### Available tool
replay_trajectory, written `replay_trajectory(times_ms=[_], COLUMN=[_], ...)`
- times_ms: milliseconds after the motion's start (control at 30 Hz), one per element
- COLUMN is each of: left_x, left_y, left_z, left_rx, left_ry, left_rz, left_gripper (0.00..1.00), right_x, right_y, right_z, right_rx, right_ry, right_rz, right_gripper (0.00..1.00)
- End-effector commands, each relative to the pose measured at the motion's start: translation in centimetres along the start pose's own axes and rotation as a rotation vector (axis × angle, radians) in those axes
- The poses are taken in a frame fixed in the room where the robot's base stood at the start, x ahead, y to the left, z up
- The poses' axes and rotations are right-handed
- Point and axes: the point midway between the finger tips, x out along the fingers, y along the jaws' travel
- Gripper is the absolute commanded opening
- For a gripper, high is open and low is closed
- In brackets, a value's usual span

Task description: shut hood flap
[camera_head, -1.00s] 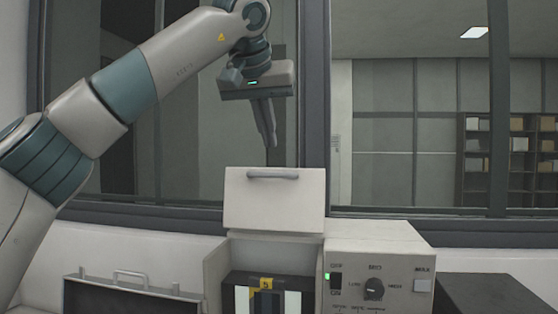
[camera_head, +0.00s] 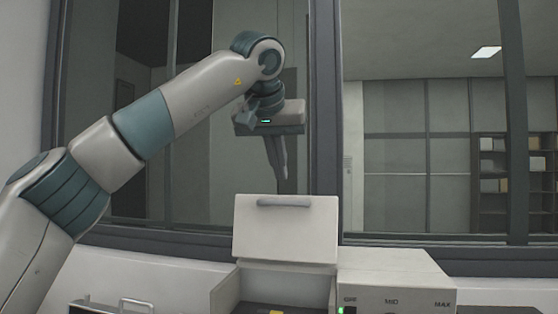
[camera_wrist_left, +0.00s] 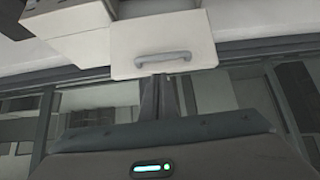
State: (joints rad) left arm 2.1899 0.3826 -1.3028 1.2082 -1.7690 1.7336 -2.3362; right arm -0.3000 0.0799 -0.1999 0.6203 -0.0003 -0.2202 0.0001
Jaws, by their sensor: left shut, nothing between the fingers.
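The hood flap (camera_head: 285,232) is a pale panel with a grey bar handle (camera_head: 284,202) near its top edge. It stands raised above the press housing (camera_head: 226,290), so the flap is open. My left gripper (camera_head: 283,186) points down just above and behind the flap's top edge, fingers together and empty. In the left wrist view the flap (camera_wrist_left: 195,40) and its handle (camera_wrist_left: 163,59) lie just beyond the fingertips (camera_wrist_left: 158,78). I cannot tell whether the fingers touch the flap. My right gripper is in neither view.
A control box (camera_head: 395,275) with a green-lit switch stands right of the housing. A case with a metal handle (camera_head: 136,304) sits at lower left. A framed window (camera_head: 400,160) rises close behind the press.

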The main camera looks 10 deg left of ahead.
Motion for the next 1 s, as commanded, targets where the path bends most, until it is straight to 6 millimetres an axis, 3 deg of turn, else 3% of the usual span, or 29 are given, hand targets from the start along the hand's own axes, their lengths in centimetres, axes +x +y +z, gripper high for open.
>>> replay_trajectory(times_ms=[300, 500, 1000], left_x=[4.7, 6.6, 7.2], left_y=[0.0, 0.0, 0.0], left_z=[-0.1, -0.1, 0.0], left_rx=[0.0, 0.0, 0.0], left_ry=[-0.001, -0.001, 0.002], left_rz=[0.0, 0.001, 0.0], left_gripper=[0.0, 0.0, 0.0], right_x=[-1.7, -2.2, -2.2], right_y=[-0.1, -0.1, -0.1], right_z=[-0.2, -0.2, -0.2], right_rx=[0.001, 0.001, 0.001], right_ry=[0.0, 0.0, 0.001], right_rz=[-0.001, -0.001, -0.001], right_gripper=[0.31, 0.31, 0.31])
